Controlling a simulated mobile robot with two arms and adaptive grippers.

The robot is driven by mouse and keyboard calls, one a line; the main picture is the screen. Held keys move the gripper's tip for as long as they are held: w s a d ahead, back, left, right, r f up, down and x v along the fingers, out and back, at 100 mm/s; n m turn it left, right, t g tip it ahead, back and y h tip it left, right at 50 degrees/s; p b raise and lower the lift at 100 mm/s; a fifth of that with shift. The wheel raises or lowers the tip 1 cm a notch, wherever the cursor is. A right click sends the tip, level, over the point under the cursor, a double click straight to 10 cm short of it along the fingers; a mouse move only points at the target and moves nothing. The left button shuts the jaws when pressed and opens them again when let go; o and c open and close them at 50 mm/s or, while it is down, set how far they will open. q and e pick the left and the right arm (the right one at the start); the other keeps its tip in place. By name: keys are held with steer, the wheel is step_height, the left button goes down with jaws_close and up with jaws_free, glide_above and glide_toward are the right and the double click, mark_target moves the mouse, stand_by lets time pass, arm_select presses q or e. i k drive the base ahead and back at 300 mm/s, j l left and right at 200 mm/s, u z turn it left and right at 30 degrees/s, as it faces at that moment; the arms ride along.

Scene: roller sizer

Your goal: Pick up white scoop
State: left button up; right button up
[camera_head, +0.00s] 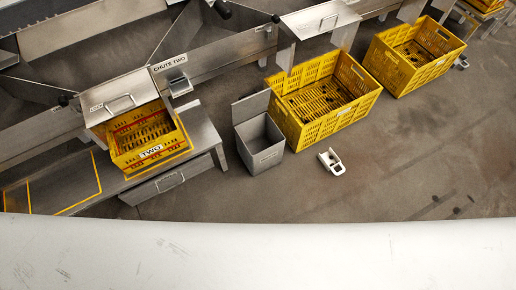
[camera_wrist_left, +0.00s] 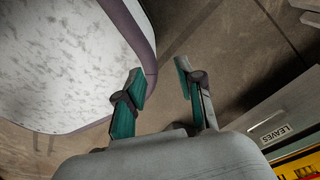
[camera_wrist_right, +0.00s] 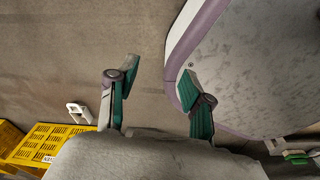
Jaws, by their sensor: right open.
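The white scoop (camera_head: 331,161) lies on the brown floor in the head view, right of the grey metal bin and in front of a yellow crate. It has a loop-like opening. A white looped thing at the left edge of the right wrist view (camera_wrist_right: 79,113), beside a yellow crate, looks like the same scoop. My right gripper (camera_wrist_right: 158,78) is open and empty over bare floor, apart from the scoop. My left gripper (camera_wrist_left: 161,83) is open and empty, with no scoop in its view. Neither gripper shows in the head view.
A grey bin (camera_head: 259,145) with a raised lid and yellow crates (camera_head: 322,98) (camera_head: 413,56) stand behind the scoop. Another yellow crate marked TWO (camera_head: 151,140) sits on a metal bench under the chute. The floor right of the scoop is mostly clear.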

mark_target(332, 163)
steer(key=z, duration=1)
